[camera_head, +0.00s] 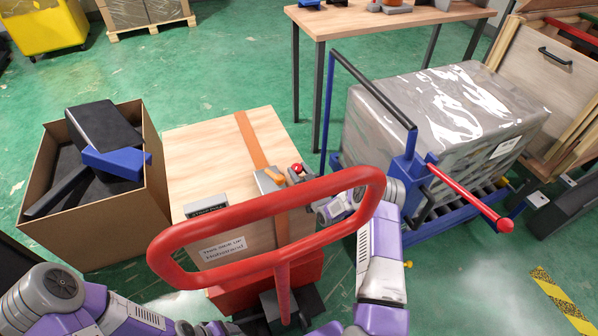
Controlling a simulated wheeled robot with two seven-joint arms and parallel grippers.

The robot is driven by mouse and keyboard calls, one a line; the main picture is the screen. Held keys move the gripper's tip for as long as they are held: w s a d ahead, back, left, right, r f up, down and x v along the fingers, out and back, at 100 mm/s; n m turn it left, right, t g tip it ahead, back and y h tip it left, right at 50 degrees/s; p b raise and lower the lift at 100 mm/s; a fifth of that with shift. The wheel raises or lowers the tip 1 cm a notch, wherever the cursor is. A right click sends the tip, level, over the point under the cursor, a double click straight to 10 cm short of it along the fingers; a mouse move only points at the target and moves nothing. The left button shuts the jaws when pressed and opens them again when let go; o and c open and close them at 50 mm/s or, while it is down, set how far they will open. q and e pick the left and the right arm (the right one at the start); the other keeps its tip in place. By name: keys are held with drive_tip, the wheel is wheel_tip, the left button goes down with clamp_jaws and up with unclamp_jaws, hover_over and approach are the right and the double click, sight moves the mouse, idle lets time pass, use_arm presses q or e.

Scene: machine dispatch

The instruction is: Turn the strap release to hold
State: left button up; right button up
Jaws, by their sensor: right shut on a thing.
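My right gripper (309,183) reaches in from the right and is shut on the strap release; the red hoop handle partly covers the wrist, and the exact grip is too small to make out. The lever's setting cannot be read. My left arm shows at the lower left, but its gripper is out of view.
A red hoop handle (215,217) stands in front of the crate. An open cardboard box (108,222) with black and blue items is at the left. A wrapped grey load (440,115) on a blue cart with a red lever (470,198) is at the right. A wooden table (385,22) stands behind.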

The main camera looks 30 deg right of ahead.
sight(298, 173)
drive_tip(key=shift+a+m+h, duration=0.25)
drive_tip(key=shift+m+h, duration=0.85)
drive_tip(key=shift+h, duration=0.7)
drive_tip(key=shift+m+h, duration=0.3)
drive_tip(key=shift+h, duration=0.1)
drive_tip(key=shift+d, duration=0.1)
drive_tip(key=o, duration=1)
drive_tip(key=s+p, duration=0.1)
drive_tip(key=s, duration=0.2)
drive_tip(key=s+a+p, duration=0.1)
drive_tip(key=s, duration=0.2)
drive_tip(key=shift+s+a, duration=0.15)
drive_tip(key=shift+s, duration=0.05)
drive_tip(key=shift+s+a, duration=0.1)
drive_tip(key=shift+s, duration=0.45)
